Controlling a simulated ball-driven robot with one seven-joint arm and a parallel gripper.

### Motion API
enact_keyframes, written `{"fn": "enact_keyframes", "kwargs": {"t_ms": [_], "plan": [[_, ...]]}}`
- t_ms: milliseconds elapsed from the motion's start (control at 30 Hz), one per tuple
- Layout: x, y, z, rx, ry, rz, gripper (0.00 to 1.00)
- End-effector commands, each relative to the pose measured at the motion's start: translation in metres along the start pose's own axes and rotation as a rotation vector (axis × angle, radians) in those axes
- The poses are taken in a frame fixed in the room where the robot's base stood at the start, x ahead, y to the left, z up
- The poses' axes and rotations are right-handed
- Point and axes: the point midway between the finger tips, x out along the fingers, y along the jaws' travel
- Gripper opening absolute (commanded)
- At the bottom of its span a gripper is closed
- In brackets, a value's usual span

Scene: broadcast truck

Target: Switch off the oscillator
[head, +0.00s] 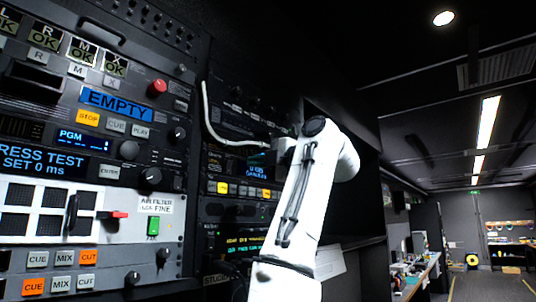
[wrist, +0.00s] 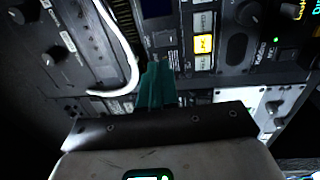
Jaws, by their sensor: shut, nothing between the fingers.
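No label that I can read names the oscillator, so I cannot tell which rack unit it is. My gripper (wrist: 157,72) shows in the wrist view as teal fingers, shut and empty, in front of a dark rack panel (wrist: 225,78). A lit yellow button (wrist: 203,44) between grey buttons is to the right of the fingertips, with a dark knob (wrist: 247,13) beyond it. I cannot tell whether the fingertips touch the panel. In the head view the fingers are not clearly visible; my arm ends close to a unit with a small blue-text screen (head: 258,172).
A white cable (head: 212,122) hangs across the rack and curves close to my fingers in the wrist view (wrist: 130,55). At left is another rack bay with a blue EMPTY display (head: 116,103), a red knob (head: 158,87) and several buttons. The aisle at right (head: 470,285) looks open.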

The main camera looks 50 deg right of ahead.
Motion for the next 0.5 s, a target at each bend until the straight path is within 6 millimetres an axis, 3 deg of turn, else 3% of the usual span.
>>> {"fn": "enact_keyframes", "kwargs": {"t_ms": [200,500], "plan": [[0.044,0.004,-0.002,0.003,0.003,-0.004,0.0],[0.075,0.002,0.0,0.0,0.001,-0.001,0.0]]}}
